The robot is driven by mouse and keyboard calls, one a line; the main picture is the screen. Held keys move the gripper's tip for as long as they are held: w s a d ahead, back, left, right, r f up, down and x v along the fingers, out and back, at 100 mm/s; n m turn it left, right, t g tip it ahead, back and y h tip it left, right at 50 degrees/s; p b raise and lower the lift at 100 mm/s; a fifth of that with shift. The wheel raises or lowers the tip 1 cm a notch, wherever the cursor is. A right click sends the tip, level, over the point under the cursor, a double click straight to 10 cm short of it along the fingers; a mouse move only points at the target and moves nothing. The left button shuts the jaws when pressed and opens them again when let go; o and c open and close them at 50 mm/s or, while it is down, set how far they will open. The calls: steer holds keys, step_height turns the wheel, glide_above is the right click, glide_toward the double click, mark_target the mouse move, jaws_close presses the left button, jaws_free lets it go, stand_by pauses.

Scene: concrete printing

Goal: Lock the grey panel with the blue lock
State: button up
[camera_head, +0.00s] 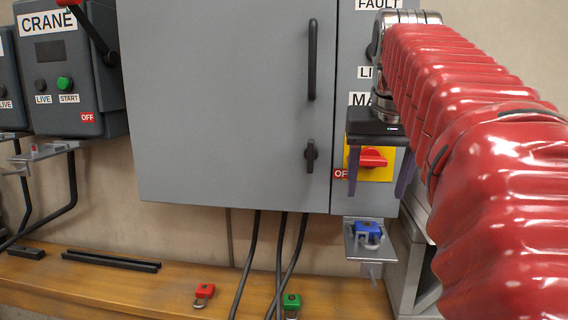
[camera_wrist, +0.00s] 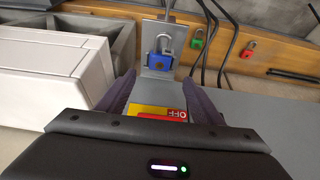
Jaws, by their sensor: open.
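The grey panel (camera_head: 220,100) hangs on the wall, with a tall black handle and a small black latch on its door. Its red rotary switch (camera_head: 373,158) sits on a yellow plate at the lower right, by an OFF label. The blue lock (camera_head: 367,232) rests on a small metal bracket (camera_head: 384,250) below the switch; it also shows in the wrist view (camera_wrist: 162,62), shackle toward the picture's top. My gripper (camera_head: 377,188) is open and empty in front of the switch, its purple fingers appearing on either side of it. The wrist view partly hides the switch behind my gripper.
A red lock (camera_head: 204,292) and a green lock (camera_head: 291,302) lie on the wooden ledge (camera_head: 130,285). Black cables (camera_head: 280,250) run down below the panel. A CRANE box (camera_head: 65,75) is at the left. A pale box (camera_wrist: 60,62) stands beside the bracket.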

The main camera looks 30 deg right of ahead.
steer(key=shift+v, duration=1.9)
steer(key=s+a+f+n+y, duration=0.1)
steer(key=s+a+f+n, duration=0.1)
steer(key=a+f, duration=0.6)
steer(key=s+a+f+n+t, duration=0.1)
steer(key=a+f+n, duration=0.1)
steer(key=a+f, duration=0.6)
steer(key=s+a+f+n+y, duration=0.1)
steer(key=a+f, duration=0.7)
steer(key=f, duration=0.8)
steer(key=shift+s+f+n+t+y, duration=0.3)
steer(key=shift+s+f+n+t, duration=0.1)
steer(key=shift+s+n, duration=0.55)
steer(key=shift+w, duration=0.1)
steer(key=shift+c, duration=0.6)
